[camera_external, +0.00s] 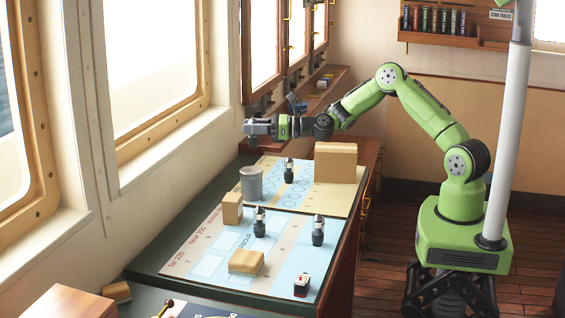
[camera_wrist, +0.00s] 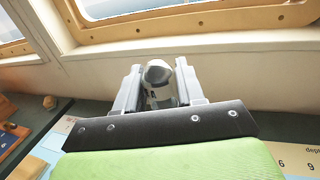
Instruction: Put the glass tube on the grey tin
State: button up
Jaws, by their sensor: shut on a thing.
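My gripper (camera_external: 258,129) is at the left end of the outstretched arm, raised above the far part of the chart table. In the wrist view my gripper (camera_wrist: 158,82) is shut on a small dark and silver thing with a rounded top, which looks like the glass tube (camera_wrist: 157,73). The jaws hide its sides and lower part. In the external view the held tube cannot be made out. The grey tin (camera_external: 251,184) stands upright on the table near the window side, below my gripper and apart from it. The tin does not show in the wrist view.
Similar dark and silver upright pieces (camera_external: 259,222) (camera_external: 318,231) (camera_external: 289,171) stand on the charts. A large tan box (camera_external: 335,162) is right of the tin. A small tan block (camera_external: 232,208) stands just in front of it. The window wall (camera_external: 180,170) bounds the left.

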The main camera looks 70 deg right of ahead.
jog(key=shift+w+r+h, duration=0.2)
jog(key=shift+r, duration=0.35)
jog(key=shift+w+r+h, duration=0.2)
jog(key=shift+r, duration=0.35)
jog(key=shift+w+d+m, duration=0.1)
jog(key=shift+d+m, duration=0.05)
jog(key=shift+m, duration=0.15)
jog(key=b, duration=0.3)
send_over(251, 170)
notch_tip(251, 170, down, 10)
jog(key=shift+d+f, duration=0.1)
jog(key=o, duration=1)
jog(key=shift+o, duration=0.2)
